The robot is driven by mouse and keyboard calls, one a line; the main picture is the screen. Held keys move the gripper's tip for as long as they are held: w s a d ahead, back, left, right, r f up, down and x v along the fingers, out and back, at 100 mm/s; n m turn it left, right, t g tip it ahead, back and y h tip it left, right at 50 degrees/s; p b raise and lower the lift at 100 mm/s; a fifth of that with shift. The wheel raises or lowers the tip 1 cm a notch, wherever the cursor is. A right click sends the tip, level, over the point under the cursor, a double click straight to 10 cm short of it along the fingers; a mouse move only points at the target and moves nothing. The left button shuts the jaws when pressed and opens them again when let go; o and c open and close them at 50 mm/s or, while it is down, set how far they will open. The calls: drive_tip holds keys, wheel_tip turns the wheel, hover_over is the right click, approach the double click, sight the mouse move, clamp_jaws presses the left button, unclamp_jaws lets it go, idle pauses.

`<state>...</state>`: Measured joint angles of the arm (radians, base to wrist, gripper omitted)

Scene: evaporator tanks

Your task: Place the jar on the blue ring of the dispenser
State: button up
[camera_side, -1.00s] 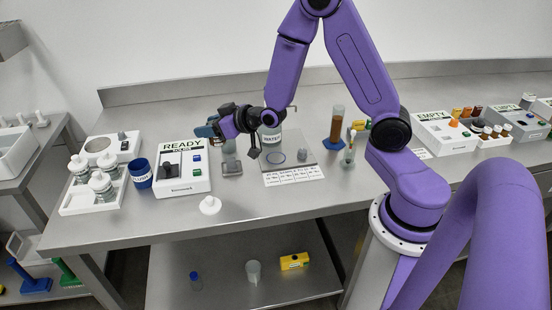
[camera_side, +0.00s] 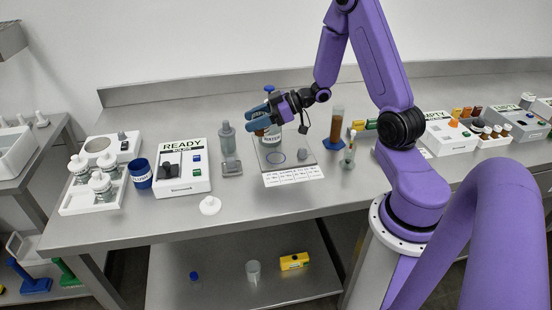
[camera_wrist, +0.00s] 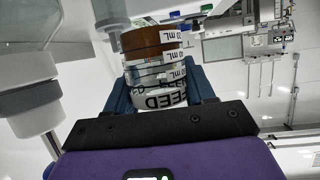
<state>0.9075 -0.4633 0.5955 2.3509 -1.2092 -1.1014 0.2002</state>
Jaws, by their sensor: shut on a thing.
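My gripper (camera_side: 260,117) has blue fingers and is shut on a jar (camera_wrist: 152,42). In the wrist view the jar shows brown contents, mL marks and a label reading FEED between the fingers (camera_wrist: 160,88). In the side view the jar is mostly hidden by the fingers. My gripper is above and behind the ring, in front of or beside the upper tank; the exact depth is unclear.
A grey bottle-shaped unit (camera_side: 228,142) stands left of the dispenser. The READY box (camera_side: 182,168) and blue cup (camera_side: 141,174) are further left. The table front is mostly clear.

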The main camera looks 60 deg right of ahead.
drive_tip(key=shift+n+g+y, duration=0.5)
drive_tip(key=shift+n, duration=0.1)
drive_tip(key=shift+s+d+f, duration=0.4)
drive_tip(key=shift+s+f, duration=0.2)
drive_tip(key=shift+f, duration=0.85)
drive_tip(key=shift+s+d+f, duration=0.4)
drive_tip(key=shift+s+f, duration=0.15)
drive_tip(key=shift+f, duration=0.95)
drive_tip(key=shift+s+d+f, duration=0.4)
drive_tip(key=shift+s+f, duration=0.2)
drive_tip(key=shift+f, duration=0.85)
drive_tip(key=shift+f, duration=0.1)
drive_tip(key=o, duration=1.2)
